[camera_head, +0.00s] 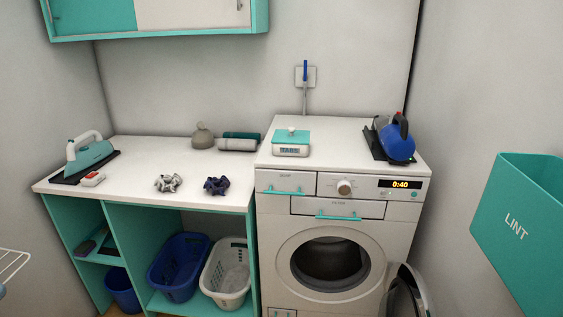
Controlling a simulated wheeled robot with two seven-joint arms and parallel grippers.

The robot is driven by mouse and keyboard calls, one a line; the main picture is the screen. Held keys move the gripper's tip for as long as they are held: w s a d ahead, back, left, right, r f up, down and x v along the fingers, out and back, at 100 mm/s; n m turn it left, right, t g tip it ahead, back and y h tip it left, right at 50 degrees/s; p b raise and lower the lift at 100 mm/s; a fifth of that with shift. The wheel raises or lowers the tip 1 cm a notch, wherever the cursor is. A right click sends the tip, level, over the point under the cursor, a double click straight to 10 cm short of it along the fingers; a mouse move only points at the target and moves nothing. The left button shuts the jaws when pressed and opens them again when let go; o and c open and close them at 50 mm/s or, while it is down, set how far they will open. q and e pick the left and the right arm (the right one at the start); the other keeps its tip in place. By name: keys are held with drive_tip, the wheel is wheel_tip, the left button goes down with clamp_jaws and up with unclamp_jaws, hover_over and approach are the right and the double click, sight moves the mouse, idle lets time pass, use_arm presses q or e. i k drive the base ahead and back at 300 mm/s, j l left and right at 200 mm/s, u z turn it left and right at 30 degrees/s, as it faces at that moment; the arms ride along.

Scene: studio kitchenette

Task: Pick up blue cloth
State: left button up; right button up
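A crumpled dark blue cloth (216,186) lies on the white countertop (135,190), near its front edge and left of the washing machine. A crumpled grey-white cloth (168,183) lies just to its left, with a small gap between them. Neither of my grippers shows in the head view, so I cannot see what state they are in.
A teal iron (90,152) and a small red-and-white item (92,179) sit at the counter's left. The washing machine (285,225) has its door open; a blue iron (397,140) and a teal-lidded box (291,143) are on top. A lint bin (520,220) is at right.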

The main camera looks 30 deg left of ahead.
sight(218, 185)
drive_tip(key=u, duration=1.3)
